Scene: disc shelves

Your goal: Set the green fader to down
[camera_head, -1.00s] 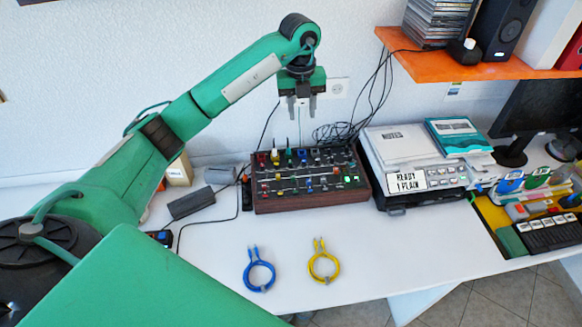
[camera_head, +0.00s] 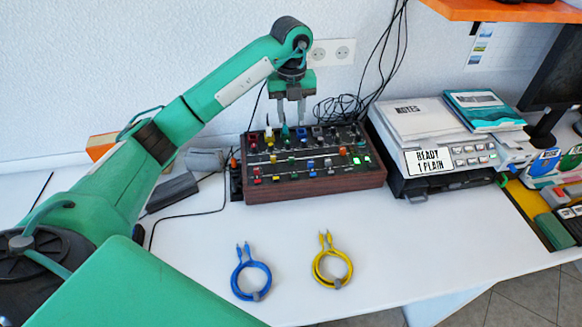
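The dark control panel (camera_head: 314,188) with wooden sides stands on the white table against the wall. Its top carries rows of small coloured caps and knobs, and two lit green buttons. A small green cap (camera_head: 291,160) sits near the middle of the left half; the caps are too small to tell its exact slot position. My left gripper (camera_head: 291,118) points down over the back row of the panel, with its two fingers apart. A teal knob (camera_head: 285,131) shows just under the fingers; I cannot tell whether they touch it. My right gripper is not in view.
A blue cable coil (camera_head: 254,280) and a yellow one (camera_head: 333,268) lie in front of the panel.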

